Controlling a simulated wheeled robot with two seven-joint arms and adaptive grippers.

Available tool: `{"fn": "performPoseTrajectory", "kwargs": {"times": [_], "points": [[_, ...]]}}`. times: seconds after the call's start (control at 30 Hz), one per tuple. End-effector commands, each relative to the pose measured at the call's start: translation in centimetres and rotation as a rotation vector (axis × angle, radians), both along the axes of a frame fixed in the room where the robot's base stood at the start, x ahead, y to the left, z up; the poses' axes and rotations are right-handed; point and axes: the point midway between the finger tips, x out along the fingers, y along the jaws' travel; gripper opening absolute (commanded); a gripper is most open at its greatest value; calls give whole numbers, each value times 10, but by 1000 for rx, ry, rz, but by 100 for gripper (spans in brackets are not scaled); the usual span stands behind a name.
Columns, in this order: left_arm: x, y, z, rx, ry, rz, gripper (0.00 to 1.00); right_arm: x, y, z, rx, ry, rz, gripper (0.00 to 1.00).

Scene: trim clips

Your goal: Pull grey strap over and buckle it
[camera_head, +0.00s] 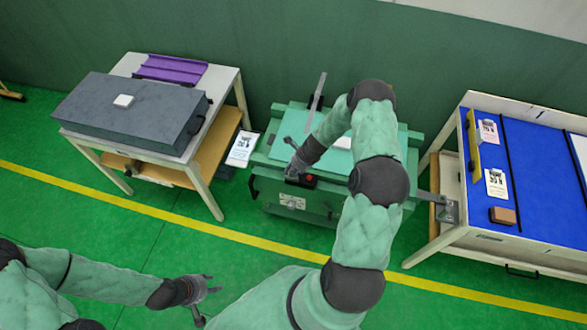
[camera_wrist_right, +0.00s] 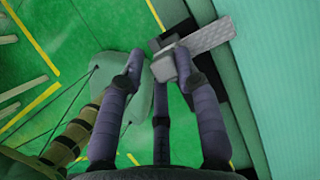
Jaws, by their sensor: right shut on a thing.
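The green case (camera_head: 340,170) stands in the middle of the head view. A grey strap (camera_head: 317,92) rises upright at its back edge. My right gripper (camera_head: 296,162) is over the front left of the case, by the buckle. In the right wrist view its fingers (camera_wrist_right: 160,68) are closed around the end of a grey strap-like piece (camera_wrist_right: 210,38), with a dark part beside it. My left gripper (camera_head: 203,296) is open and empty, low at the left, away from the case.
A table (camera_head: 207,163) with a dark grey case (camera_head: 130,112) and purple tray (camera_head: 170,69) stands left. A blue-topped bench (camera_head: 540,170) with cards and a brown block (camera_head: 502,215) stands right. My right arm hides part of the green case. The floor in front is clear.

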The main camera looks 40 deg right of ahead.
Motion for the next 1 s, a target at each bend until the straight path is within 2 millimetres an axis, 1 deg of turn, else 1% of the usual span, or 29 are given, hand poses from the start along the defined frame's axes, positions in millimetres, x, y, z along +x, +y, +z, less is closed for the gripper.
{"fn": "performPoseTrajectory", "kwargs": {"times": [0.07, 0.1, 0.13, 0.43, 0.57, 0.67, 1.0], "points": [[0, 0, 0, 0, 0, 0, 40, 1, 1, 2, 2, -2, 7, 0], [0, 0, 0, 0, 0, 0, 40, 1, 1, 2, 2, -2, 7, 44], [0, 0, 0, 0, 0, 0, 40, 1, 1, 2, 2, -1, 7, 47], [0, 0, 0, 0, 0, 0, 40, 0, 1, 1, 1, 0, 4, 47], [0, 0, 0, 0, 0, 0, 40, -1, -2, 8, -1, -2, 2, 47], [0, 0, 0, 0, 0, 0, 40, -5, -5, 20, 0, -1, 3, 47], [0, 0, 0, 0, 0, 0, 40, -25, -20, 82, -1, -3, 3, 47]]}}
